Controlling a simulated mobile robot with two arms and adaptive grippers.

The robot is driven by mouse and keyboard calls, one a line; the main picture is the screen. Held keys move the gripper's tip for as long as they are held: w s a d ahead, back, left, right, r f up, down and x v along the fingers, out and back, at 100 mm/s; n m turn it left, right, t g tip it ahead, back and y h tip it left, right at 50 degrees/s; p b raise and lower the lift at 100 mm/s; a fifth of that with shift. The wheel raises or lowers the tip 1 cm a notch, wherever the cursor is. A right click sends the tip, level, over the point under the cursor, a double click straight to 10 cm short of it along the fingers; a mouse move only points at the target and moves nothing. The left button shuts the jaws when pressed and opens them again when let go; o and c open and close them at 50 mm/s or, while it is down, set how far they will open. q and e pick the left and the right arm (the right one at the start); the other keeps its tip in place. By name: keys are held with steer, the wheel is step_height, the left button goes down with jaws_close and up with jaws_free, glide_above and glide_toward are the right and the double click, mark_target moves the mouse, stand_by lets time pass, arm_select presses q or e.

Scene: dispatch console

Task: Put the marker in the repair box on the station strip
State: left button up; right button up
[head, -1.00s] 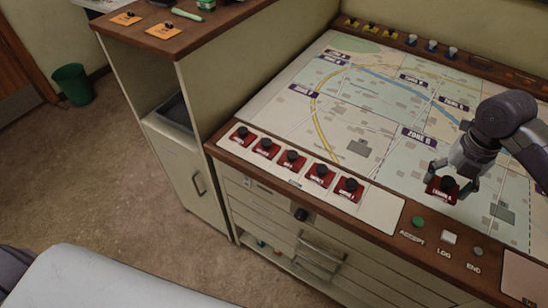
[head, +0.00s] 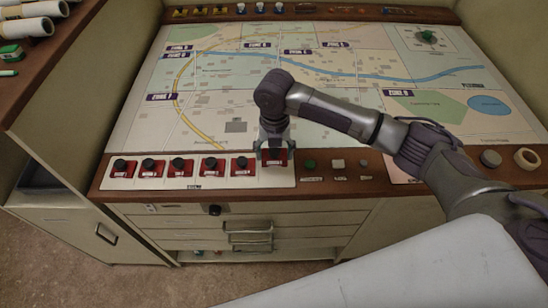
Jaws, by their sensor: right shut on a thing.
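My right gripper (head: 273,150) points down and is shut on a red marker (head: 275,158) with a dark label face. The marker is at the right end of the white station strip (head: 285,179), right of the standing row. I cannot tell whether it touches the strip. The gripper hides its top. Several similar red markers with black knobs, among them the nearest one (head: 241,169), stand in a row along the strip. The lettering on the strip, including any repair box label, is too small to read. My left gripper is not in view.
The map board (head: 330,90) lies behind the strip. A green button (head: 310,164) and a white button (head: 337,163) sit just right of the gripper. A tape roll (head: 527,159) is at the far right. Drawers (head: 240,230) are below.

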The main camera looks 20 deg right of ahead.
mark_target(274, 161)
step_height(274, 161, down, 3)
steer(key=shift+f+p, duration=0.1)
steer(key=shift+p, duration=0.4)
steer(key=shift+f, duration=0.45)
steer(key=o, duration=1.2)
steer(key=shift+f, duration=0.1)
steer(key=shift+c, duration=0.2)
steer(key=shift+r, duration=0.2)
step_height(274, 161, up, 12)
steer(key=shift+b, duration=0.8)
